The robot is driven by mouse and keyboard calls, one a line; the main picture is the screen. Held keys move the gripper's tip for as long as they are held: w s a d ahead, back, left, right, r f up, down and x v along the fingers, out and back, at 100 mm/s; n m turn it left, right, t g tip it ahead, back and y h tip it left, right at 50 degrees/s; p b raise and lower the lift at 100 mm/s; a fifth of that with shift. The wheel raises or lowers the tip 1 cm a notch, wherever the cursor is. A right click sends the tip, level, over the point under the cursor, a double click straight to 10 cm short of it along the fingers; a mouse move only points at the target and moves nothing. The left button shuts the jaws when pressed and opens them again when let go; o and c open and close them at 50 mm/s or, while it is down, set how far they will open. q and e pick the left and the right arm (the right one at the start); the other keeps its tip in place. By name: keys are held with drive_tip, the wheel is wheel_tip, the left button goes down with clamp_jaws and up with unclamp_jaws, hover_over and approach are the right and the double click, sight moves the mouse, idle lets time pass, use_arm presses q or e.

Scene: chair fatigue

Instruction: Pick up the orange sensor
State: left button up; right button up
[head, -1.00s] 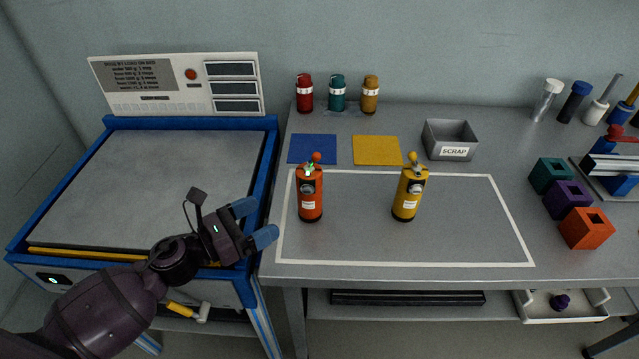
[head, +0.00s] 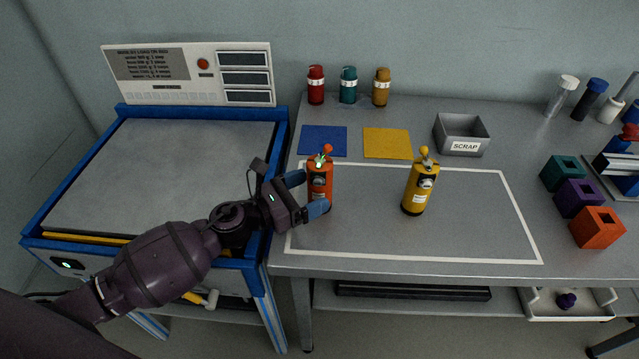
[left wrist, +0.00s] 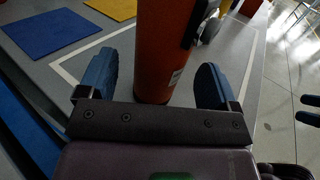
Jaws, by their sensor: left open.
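The orange sensor (head: 320,184) is an upright orange cylinder with a dial and a dark base, standing inside the white outline on the grey bench. My left gripper (head: 307,193) is open, with its blue fingertips on either side of the orange sensor. In the left wrist view the orange sensor (left wrist: 163,50) stands between the two blue fingers (left wrist: 158,84), with a gap visible on each side. A similar yellow sensor (head: 420,185) stands upright to its right.
A blue mat (head: 323,140), a yellow mat (head: 387,143) and a grey scrap bin (head: 461,135) lie behind the sensors. A blue-framed machine (head: 165,175) stands left. Coloured blocks (head: 597,228) are at the right. The outlined area right of the yellow sensor is clear.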

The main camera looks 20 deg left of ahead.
use_arm(q)
drive_tip(key=shift+x, duration=1.35)
drive_tip(key=c, duration=1.1)
